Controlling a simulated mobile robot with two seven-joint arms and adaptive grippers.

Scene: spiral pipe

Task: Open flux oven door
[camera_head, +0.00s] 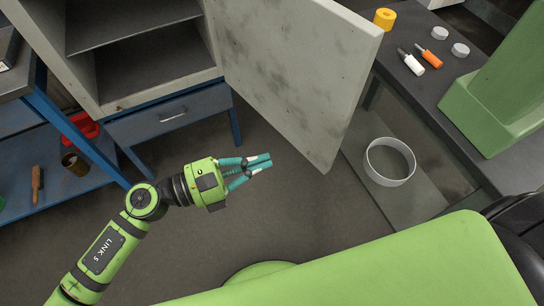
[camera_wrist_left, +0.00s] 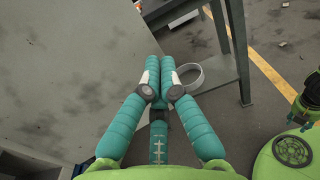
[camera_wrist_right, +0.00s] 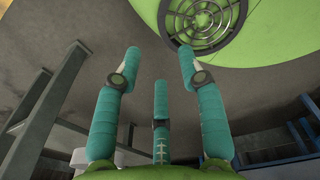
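The flux oven (camera_head: 62,58) is a worn grey cabinet at the upper left of the head view, with its inside and shelf showing. Its door (camera_head: 295,85) stands wide open, swung out to the right of the opening. My left gripper (camera_head: 269,160) is below and left of the door's free lower corner, with its fingers together and nothing between them. In the left wrist view the door (camera_wrist_left: 65,70) fills the left side beside the fingers, and contact cannot be told. My right gripper (camera_wrist_right: 160,55) shows only in its wrist view, fingers spread and empty.
A drawer (camera_head: 170,117) on blue legs sits under the oven. A blue shelf rack is at left. A dark workbench (camera_head: 455,85) at right holds a yellow roll (camera_head: 384,18) and small bottles. A pale ring (camera_head: 389,162) lies lower down. The floor before the oven is clear.

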